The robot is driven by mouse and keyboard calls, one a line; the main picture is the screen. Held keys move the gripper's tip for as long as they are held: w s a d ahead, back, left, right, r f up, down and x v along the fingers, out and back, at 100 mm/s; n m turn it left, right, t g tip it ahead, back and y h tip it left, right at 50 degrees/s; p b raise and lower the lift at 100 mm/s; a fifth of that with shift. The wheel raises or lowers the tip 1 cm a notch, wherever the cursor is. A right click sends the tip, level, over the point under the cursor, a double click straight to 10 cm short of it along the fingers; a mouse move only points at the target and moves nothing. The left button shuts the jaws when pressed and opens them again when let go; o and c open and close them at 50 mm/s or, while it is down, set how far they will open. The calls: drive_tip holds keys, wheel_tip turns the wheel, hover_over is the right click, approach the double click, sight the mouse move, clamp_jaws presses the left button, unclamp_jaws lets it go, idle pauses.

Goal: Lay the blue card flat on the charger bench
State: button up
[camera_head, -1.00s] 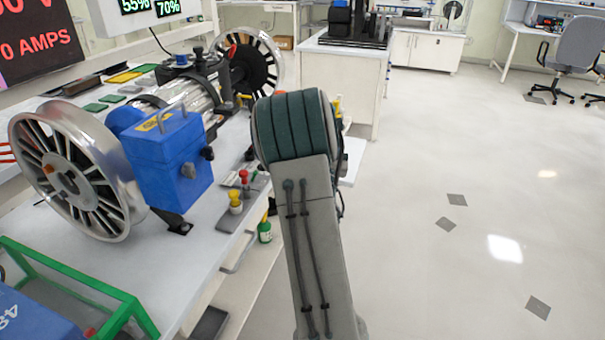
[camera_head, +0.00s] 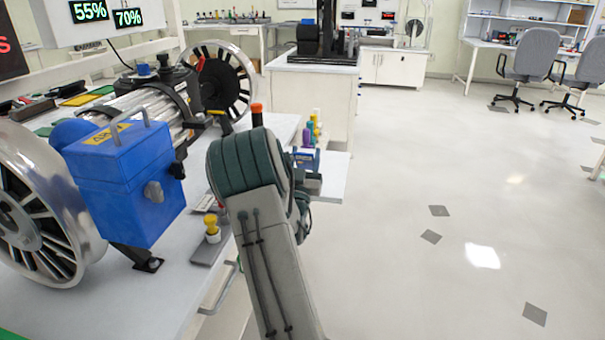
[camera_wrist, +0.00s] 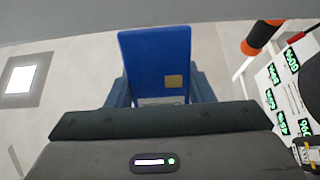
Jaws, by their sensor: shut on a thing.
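The blue card (camera_wrist: 155,55) stands up between the fingers of my gripper (camera_wrist: 156,92) in the wrist view, with a small gold chip patch low on its right side. My gripper is shut on the card's lower part, and the card is clear of any surface there. In the head view my own arm hides most of the gripper, and I cannot make out the card for certain. A long white bench (camera_head: 75,305) runs along the left; I cannot tell whether it is the charger bench.
The bench carries a spoked wheel (camera_head: 35,215), a blue box (camera_head: 125,185) and a yellow-topped knob (camera_head: 212,226). Small bottles (camera_head: 315,128) stand just past my arm. A white cabinet (camera_head: 312,95) stands behind. The pale floor (camera_head: 400,270) at right is open, with chairs (camera_head: 530,60) far back.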

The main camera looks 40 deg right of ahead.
drive_tip(key=shift+w+a+f, duration=0.15)
drive_tip(key=shift+w+f, duration=0.25)
drive_tip(key=shift+f+b, duration=0.45)
drive_tip(key=shift+f, duration=1.4)
drive_tip(key=shift+f, duration=0.2)
drive_tip(key=o, duration=0.9)
drive_tip(key=shift+o, duration=0.2)
drive_tip(key=shift+r, duration=0.2)
drive_tip(key=shift+s, duration=0.1)
